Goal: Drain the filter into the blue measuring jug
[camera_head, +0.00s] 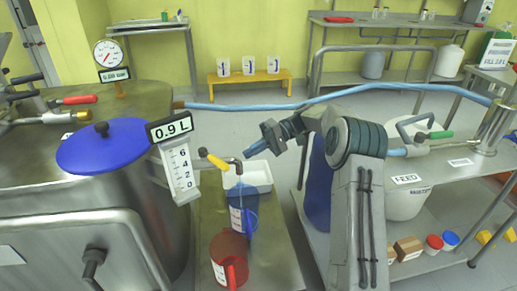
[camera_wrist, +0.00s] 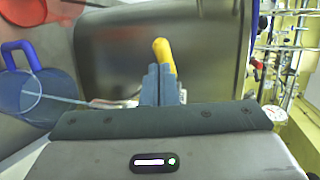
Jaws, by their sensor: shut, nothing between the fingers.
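The blue-lidded filter vessel (camera_head: 103,146) stands at the left. Its readout (camera_head: 170,129) shows 0.9 L above a level scale. A yellow tap handle (camera_head: 214,160) sits slantwise on the drain pipe; it also shows just beyond my fingers in the wrist view (camera_wrist: 165,52). The blue measuring jug (camera_head: 243,208) stands under the spout (camera_head: 237,166); it shows at the left in the wrist view (camera_wrist: 38,90). A thin pale line, apparently liquid, runs between spout and jug. My gripper (camera_head: 249,151) is shut and empty, close to the handle; contact cannot be told.
A red jug (camera_head: 229,260) stands in front of the blue one. A white tray (camera_head: 249,174) lies behind it on the steel bench. A bench with a white feed container (camera_head: 404,196) is at the right. A blue hose (camera_head: 290,104) crosses behind my arm.

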